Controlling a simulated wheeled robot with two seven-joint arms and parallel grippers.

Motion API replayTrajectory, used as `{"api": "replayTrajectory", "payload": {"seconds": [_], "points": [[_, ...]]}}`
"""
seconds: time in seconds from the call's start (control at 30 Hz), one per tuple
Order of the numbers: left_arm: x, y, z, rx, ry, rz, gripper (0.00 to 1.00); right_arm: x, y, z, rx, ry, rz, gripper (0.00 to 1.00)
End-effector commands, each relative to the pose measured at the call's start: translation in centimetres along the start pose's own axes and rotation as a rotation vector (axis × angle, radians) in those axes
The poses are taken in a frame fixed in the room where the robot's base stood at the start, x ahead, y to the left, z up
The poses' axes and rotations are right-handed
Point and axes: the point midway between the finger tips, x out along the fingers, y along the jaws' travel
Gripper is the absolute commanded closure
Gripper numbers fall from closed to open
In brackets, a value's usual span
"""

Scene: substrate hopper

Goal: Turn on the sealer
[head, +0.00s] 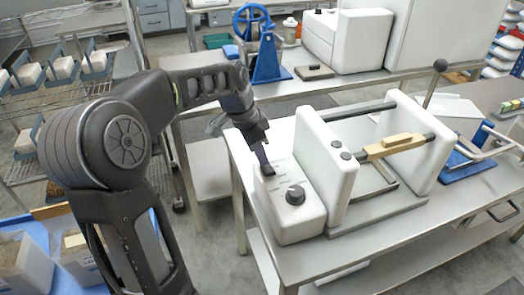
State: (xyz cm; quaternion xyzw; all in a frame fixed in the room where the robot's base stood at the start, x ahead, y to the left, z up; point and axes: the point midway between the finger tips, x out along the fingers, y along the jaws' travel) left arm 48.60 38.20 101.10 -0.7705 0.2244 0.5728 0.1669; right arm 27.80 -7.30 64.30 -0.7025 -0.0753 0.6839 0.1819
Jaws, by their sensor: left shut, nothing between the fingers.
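The sealer (330,160) is a white machine on the metal table, with two upright white panels joined by dark bars. Its low control box (288,222) at the left end carries a round black knob (295,194) and a small dark switch (267,170). My left gripper (264,163) is shut and empty, pointing down with its fingertips at the switch. I cannot tell whether they touch it, and they partly cover it. The switch's position cannot be made out. My right gripper is not in view.
The metal table (400,255) has bare room in front of the sealer. A blue clamp-like tool (468,158) lies to its right. A back bench holds a blue stand with a wheel (268,60) and a white machine (345,38). Wire shelves (70,105) with bagged blocks stand at left.

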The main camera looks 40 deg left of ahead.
Motion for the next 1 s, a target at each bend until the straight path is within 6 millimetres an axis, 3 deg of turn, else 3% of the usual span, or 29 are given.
{"api": "replayTrajectory", "payload": {"seconds": [0.5,1.0], "points": [[-0.4,1.5,-0.1,0.001,0.000,-0.001,1.00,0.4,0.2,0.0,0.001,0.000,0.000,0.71],[-1.0,1.6,-0.4,0.001,0.000,-0.002,1.00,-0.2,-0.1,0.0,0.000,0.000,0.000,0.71]]}}
